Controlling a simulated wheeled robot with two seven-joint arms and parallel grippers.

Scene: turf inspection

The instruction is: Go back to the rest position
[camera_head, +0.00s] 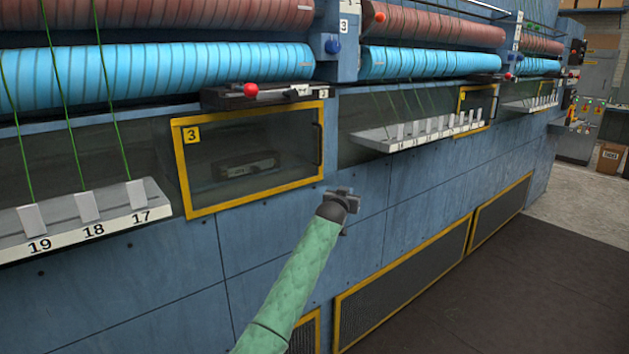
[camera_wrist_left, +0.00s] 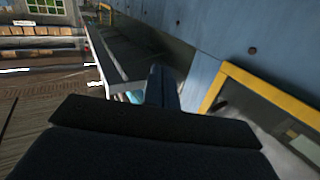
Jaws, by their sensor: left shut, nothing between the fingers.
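My left gripper (camera_head: 343,193) is at the end of my green-sleeved arm, in front of the blue machine's front panel. It sits just right of and below the yellow-framed window marked 3 (camera_head: 180,175). Its fingers look closed with nothing between them. In the left wrist view the dark gripper fingers (camera_wrist_left: 161,88) point ahead along the blue panel, with the yellow window frame (camera_wrist_left: 240,85) at the right. Whether the gripper touches the panel cannot be told. My right gripper is in neither view.
The blue machine (camera_head: 365,245) fills most of the view. A numbered ledge (camera_head: 110,232) with white tabs and green threads juts out at the left, another ledge (camera_head: 375,143) at the right. A red-knobbed lever (camera_head: 251,90) sits above the window. Dark floor (camera_head: 500,290) is clear at lower right.

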